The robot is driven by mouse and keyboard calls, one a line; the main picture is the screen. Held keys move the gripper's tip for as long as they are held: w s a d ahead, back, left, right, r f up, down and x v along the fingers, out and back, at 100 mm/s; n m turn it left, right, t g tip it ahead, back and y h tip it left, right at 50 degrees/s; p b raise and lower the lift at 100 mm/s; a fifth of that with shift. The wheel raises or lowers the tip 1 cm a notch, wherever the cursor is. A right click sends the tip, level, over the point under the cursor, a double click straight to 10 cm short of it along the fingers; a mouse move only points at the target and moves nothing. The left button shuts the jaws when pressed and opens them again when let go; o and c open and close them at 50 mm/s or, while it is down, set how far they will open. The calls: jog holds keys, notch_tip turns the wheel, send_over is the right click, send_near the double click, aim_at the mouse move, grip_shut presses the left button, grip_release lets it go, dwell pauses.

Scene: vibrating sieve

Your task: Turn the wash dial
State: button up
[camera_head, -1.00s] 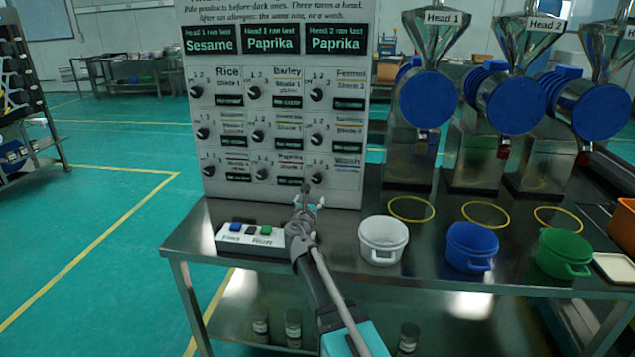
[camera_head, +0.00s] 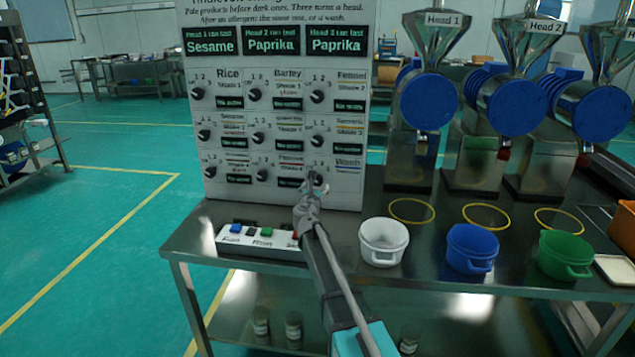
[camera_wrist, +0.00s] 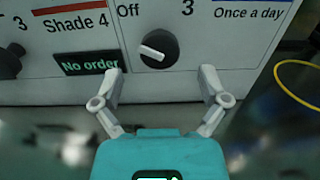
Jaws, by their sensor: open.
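The wash dial is a black round knob with a white pointer bar, at the lower right of the white panel (camera_head: 280,122). In the wrist view the wash dial (camera_wrist: 158,48) sits between "Off" and "3", beside the text "Once a day". Its pointer bar slants from upper left to lower right. My gripper (camera_wrist: 160,80) is open, with one finger below left of the dial and one below right. They do not visibly touch it. In the head view my gripper (camera_head: 313,182) covers most of the dial.
Several other dials fill the panel. A button box (camera_head: 258,240) lies on the table below it. A white pot (camera_head: 383,243), a blue pot (camera_head: 470,248) and a green pot (camera_head: 565,255) stand to the right. Mill heads (camera_head: 428,100) stand behind them.

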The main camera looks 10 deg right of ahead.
aim_at(317, 182)
jog(key=shift+x, duration=2.25)
jog(key=c, duration=1.2)
jog(key=shift+o, duration=0.2)
